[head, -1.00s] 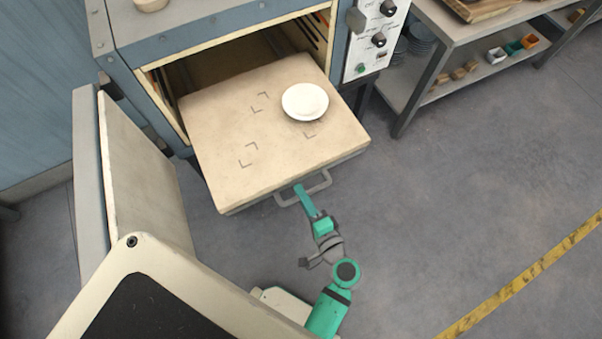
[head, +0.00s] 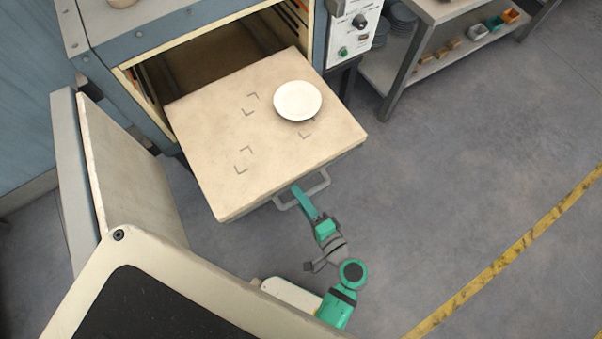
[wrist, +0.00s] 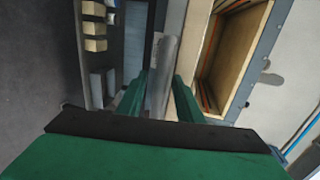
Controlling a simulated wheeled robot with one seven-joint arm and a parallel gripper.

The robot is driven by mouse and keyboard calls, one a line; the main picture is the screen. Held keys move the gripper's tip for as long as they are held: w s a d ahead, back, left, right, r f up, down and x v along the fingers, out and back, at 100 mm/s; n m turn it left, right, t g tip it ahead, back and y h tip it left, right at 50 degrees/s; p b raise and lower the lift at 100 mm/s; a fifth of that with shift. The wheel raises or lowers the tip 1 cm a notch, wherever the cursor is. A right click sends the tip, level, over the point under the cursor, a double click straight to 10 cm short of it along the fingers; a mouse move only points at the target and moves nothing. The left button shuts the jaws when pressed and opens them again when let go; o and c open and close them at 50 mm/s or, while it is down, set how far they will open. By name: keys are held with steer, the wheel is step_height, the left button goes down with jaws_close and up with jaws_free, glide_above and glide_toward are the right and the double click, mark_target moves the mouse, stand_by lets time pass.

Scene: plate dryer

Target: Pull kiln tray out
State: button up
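The kiln tray (head: 210,185) is a thick pale slab with dark corner marks, sticking far out of the kiln's opening. A white plate (head: 298,101) lies on it towards the right. A grey bar handle (head: 318,184) is on the tray's front. My gripper (head: 297,190) is at the left part of this handle, below the tray's front edge. In the wrist view, the green fingers (wrist: 162,85) stand on both sides of the grey handle bar (wrist: 165,62) and appear closed on it. The exact finger contact is partly hidden.
The blue kiln (head: 180,38) stands at the back, its thick door (head: 125,165) swung open at the left. A control panel (head: 354,30) is right of the opening. A shelf unit (head: 408,75) stands at the upper right. Floor at the right is clear, with a yellow line (head: 520,240).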

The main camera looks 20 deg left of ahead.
steer(key=shift+d, duration=0.15)
steer(key=shift+s+d, duration=0.1)
steer(key=shift+d, duration=0.2)
steer(key=v, duration=1)
steer(key=shift+s, duration=0.1)
